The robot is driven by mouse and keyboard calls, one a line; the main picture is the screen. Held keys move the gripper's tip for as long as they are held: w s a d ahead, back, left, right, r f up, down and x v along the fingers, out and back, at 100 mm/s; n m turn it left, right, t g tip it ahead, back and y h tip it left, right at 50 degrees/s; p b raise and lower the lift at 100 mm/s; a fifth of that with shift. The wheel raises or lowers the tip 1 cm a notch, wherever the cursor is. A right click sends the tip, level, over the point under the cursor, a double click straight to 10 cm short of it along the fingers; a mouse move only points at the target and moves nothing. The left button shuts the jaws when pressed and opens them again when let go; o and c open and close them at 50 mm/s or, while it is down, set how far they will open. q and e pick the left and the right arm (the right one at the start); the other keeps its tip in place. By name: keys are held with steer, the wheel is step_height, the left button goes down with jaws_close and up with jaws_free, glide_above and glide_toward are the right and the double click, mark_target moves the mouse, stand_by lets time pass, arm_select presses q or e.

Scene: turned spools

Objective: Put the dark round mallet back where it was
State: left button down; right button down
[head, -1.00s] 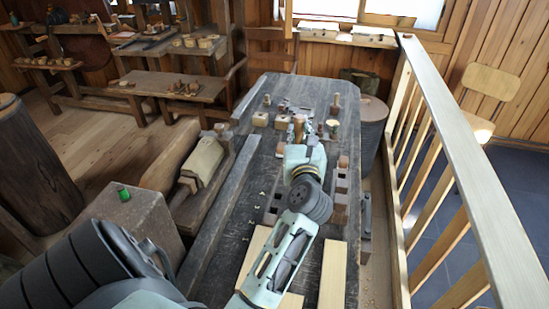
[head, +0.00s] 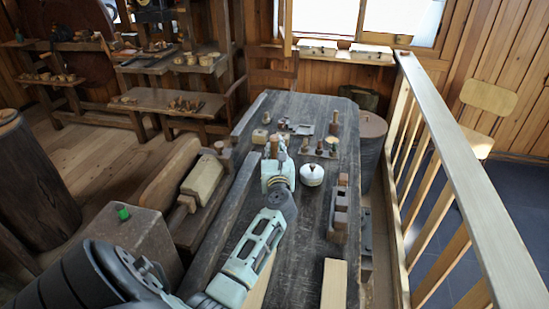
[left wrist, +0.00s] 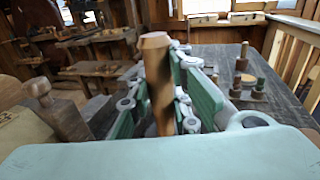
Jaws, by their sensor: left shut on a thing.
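My left gripper (head: 276,158) is above the dark workbench (head: 225,235), in its middle part. It is shut on a brown wooden piece, the mallet (head: 274,146), which stands up from the fingers. In the left wrist view the mallet (left wrist: 157,80) is close to upright between the green finger pads, with a faceted, wider top end. Its lower end is hidden behind my gripper's body. I cannot tell whether its underside touches the bench. My right gripper is not in view.
A white lidded pot (head: 312,174) stands just right of my gripper. Behind are small upright pegs (head: 319,147), a wooden block (head: 260,136) and a taller peg (head: 335,122). A slotted wooden block (head: 341,208) is at the right edge, near a railing (head: 450,150).

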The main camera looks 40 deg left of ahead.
arm_select(q)
step_height(320, 180, down, 3)
steer(key=shift+r, duration=0.15)
steer(key=shift+b, duration=0.35)
steer(key=c, duration=1.6)
jaws_free()
